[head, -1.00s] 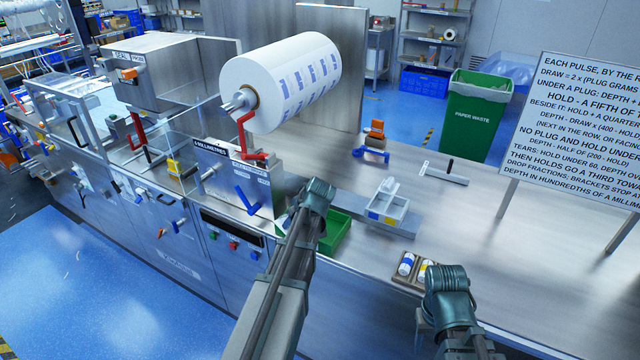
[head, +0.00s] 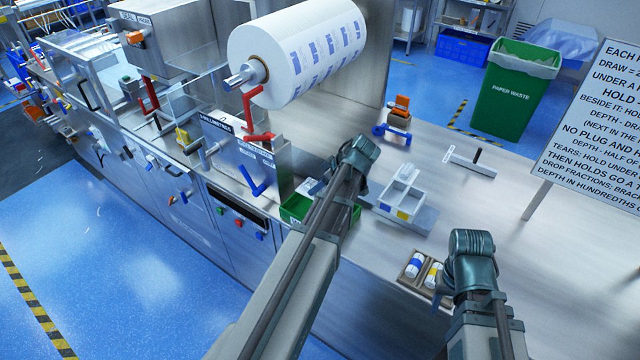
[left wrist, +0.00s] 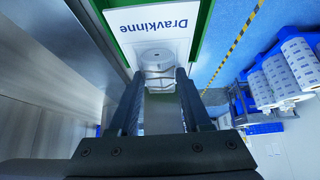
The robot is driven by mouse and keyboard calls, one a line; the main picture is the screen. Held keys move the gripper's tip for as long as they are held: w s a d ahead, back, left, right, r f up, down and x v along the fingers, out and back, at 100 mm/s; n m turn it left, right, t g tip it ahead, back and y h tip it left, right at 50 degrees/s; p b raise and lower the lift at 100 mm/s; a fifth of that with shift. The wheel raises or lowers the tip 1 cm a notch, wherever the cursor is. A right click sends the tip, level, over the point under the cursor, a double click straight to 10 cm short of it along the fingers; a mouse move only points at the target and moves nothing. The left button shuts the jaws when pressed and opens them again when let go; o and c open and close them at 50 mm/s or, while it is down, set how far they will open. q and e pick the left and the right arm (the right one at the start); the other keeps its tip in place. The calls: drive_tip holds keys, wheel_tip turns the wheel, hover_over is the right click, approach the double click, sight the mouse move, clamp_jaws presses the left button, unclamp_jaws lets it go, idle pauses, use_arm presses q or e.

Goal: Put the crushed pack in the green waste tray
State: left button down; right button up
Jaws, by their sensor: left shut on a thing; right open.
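My left gripper (head: 318,187) is low over the green tray (head: 291,209) beside the machine; the arm hides part of the tray. In the left wrist view my left gripper (left wrist: 158,72) is shut on a small pale, rounded piece (left wrist: 157,58), seemingly the crushed pack; its exact shape is unclear. I cannot tell whether the piece touches the tray. My right gripper (head: 472,290) is over the front of the bench, open, its fingers mostly hidden by its wrist.
A printed film roll (head: 300,55) and red lever (head: 258,115) stand left of my left arm. A white compartmented holder (head: 402,192) lies to its right. A small box with two bottles (head: 413,278) sits near my right gripper. The bench's right side is mostly clear.

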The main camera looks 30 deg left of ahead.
use_arm(q)
drive_tip(key=shift+f+b, duration=4.6)
drive_tip(key=shift+f, duration=0.05)
drive_tip(key=shift+c, duration=1.4)
unclamp_jaws()
drive_tip(key=shift+r, duration=0.15)
drive_tip(key=p+v, duration=1)
drive_tip(key=v, duration=0.2)
drive_tip(key=shift+s+a, duration=0.1)
drive_tip(key=shift+a, duration=0.1)
drive_tip(key=shift+p+v, duration=0.75)
drive_tip(key=shift+v, duration=0.2)
